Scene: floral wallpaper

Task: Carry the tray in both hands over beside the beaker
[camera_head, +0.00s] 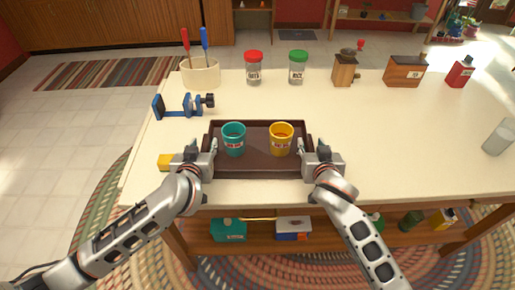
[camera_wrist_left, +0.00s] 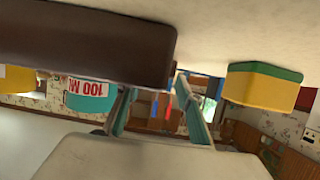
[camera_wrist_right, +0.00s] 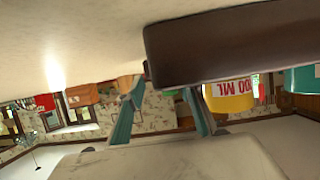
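The dark brown tray (camera_head: 256,168) lies near the front edge of the table, with a teal cup (camera_head: 233,140) and a yellow cup (camera_head: 281,139) standing in it. The beaker (camera_head: 498,138), a clear glass, stands at the table's far right, well apart from the tray. My left gripper (camera_head: 203,149) is at the tray's left side; in the left wrist view its parted fingers (camera_wrist_left: 155,100) straddle the side wall. My right gripper (camera_head: 312,148) is at the right side; its fingers (camera_wrist_right: 162,95) also stand apart around the wall. Contact with the wall is unclear.
A yellow and green block (camera_head: 166,162) lies left of the tray. A blue clamp (camera_head: 182,105), a tool pot (camera_head: 200,72), two jars (camera_head: 254,68), a grinder (camera_head: 345,70), a wooden box (camera_head: 404,71) and a red bottle (camera_head: 460,73) stand behind. The table between tray and beaker is clear.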

